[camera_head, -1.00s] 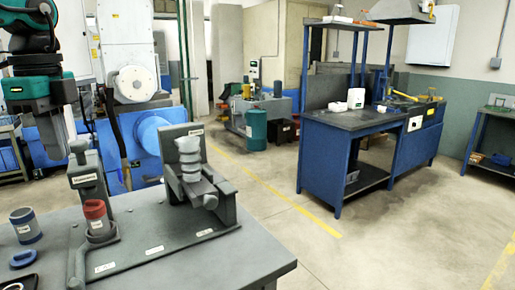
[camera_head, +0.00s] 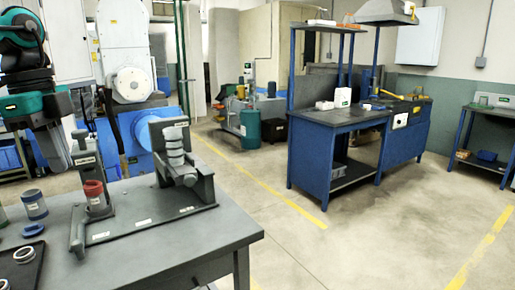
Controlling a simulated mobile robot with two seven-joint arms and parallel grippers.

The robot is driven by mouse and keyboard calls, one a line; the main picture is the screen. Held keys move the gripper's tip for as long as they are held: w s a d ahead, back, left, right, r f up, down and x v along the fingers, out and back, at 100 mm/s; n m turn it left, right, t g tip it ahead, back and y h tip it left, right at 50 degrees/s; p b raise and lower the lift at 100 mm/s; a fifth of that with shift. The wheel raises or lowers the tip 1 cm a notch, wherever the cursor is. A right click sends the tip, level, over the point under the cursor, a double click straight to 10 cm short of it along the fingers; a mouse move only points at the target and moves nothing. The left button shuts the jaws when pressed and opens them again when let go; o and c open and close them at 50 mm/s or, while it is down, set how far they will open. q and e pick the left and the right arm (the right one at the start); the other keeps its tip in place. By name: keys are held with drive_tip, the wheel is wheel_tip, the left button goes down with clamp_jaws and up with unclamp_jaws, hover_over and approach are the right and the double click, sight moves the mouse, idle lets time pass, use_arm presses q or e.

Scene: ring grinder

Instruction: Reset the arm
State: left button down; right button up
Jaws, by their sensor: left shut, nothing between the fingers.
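My left arm (camera_head: 35,105) hangs in at the upper left, dark grey with teal-green parts. Its gripper (camera_head: 58,165) points down, shut and empty, with the fingertips small and dim behind the fixture on the grey table (camera_head: 175,240). The fixture has a dark upright post (camera_head: 88,165), a red-topped cup (camera_head: 94,193) beside it, and a bracket holding stacked light grey rings (camera_head: 174,148). My right gripper is out of view.
A blue-rimmed cup (camera_head: 35,207) and a blue ring (camera_head: 33,230) lie at the table's left. A dark tray (camera_head: 22,272) with pale rings is at the near left corner. A blue workbench (camera_head: 335,125) stands beyond open floor.

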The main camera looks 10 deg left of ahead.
use_arm(q)
wheel_tip(320, 180, down, 30)
drive_tip(key=s+f+n+t+h, duration=0.15)
drive_tip(key=n+t+h, duration=0.45)
drive_tip(key=t, duration=0.6)
drive_tip(key=s+d+f+n+y, duration=0.2)
drive_tip(key=s+d+f+n, duration=0.2)
drive_tip(key=d+f, duration=0.3)
drive_tip(key=s+d+f+n+g+y, duration=0.1)
drive_tip(key=s+d+f+n+y, duration=0.2)
drive_tip(key=s+d+f, duration=0.4)
drive_tip(key=d+f, duration=0.1)
drive_tip(key=d, duration=0.4)
drive_tip(key=shift+d+f+n+g, duration=0.15)
drive_tip(key=shift+d+n+g, duration=0.15)
drive_tip(key=shift+n, duration=0.1)
